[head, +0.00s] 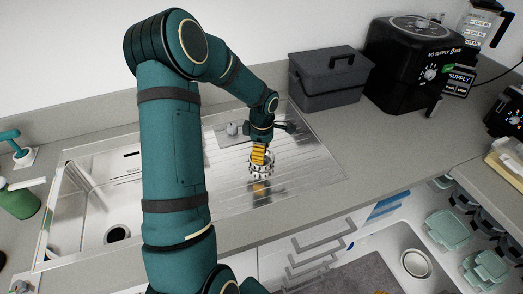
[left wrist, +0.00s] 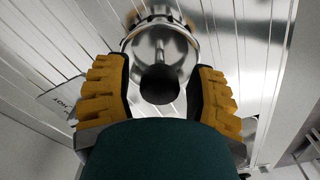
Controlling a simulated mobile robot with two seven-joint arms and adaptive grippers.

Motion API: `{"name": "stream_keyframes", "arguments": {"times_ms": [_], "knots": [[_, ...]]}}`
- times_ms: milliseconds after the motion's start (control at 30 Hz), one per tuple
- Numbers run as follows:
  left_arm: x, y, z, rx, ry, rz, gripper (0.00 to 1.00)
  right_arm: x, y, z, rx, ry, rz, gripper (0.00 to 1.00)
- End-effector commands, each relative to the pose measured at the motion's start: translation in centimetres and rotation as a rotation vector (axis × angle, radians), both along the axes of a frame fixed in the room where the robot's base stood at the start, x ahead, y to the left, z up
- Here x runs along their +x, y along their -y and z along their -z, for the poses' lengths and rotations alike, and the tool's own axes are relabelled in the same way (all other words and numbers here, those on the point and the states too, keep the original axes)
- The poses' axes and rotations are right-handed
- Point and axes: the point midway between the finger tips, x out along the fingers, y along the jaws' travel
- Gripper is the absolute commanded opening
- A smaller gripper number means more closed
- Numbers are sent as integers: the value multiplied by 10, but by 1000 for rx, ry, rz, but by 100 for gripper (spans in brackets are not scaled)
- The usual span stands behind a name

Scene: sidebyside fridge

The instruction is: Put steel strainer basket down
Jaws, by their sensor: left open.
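The steel strainer basket (head: 261,170) is at the ridged steel drainboard (head: 315,170) of the sink unit, right of the basin. In the left wrist view the basket (left wrist: 158,42) shows a shiny round rim and a stem with a dark knob (left wrist: 160,86). My left gripper (head: 258,155) is directly above the basket, pointing down. In the left wrist view its yellow-padded fingers (left wrist: 163,90) are open, one on each side of the knob, with gaps showing. I cannot tell whether the basket's underside touches the drainboard. My right gripper is not in view.
The sink basin (head: 95,215) with its drain lies left, partly behind my arm. A grey lidded box (head: 328,80) and a black appliance (head: 410,65) stand behind right. A grey plate with a small knob (head: 232,129) lies behind the gripper. Open drainboard lies right of the basket.

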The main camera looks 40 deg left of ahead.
Motion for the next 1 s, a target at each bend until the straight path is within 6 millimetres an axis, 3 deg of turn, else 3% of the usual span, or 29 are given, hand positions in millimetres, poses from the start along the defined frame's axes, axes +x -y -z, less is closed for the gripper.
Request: {"name": "stream_keyframes", "arguments": {"times_ms": [500, 700, 1000], "knots": [[2, 1, -100, 2, 4, 1, 56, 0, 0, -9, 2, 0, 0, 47], [2, 1, -117, 1, 3, 0, 56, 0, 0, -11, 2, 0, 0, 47], [2, 1, -119, 1, 2, 0, 56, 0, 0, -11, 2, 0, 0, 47]]}}
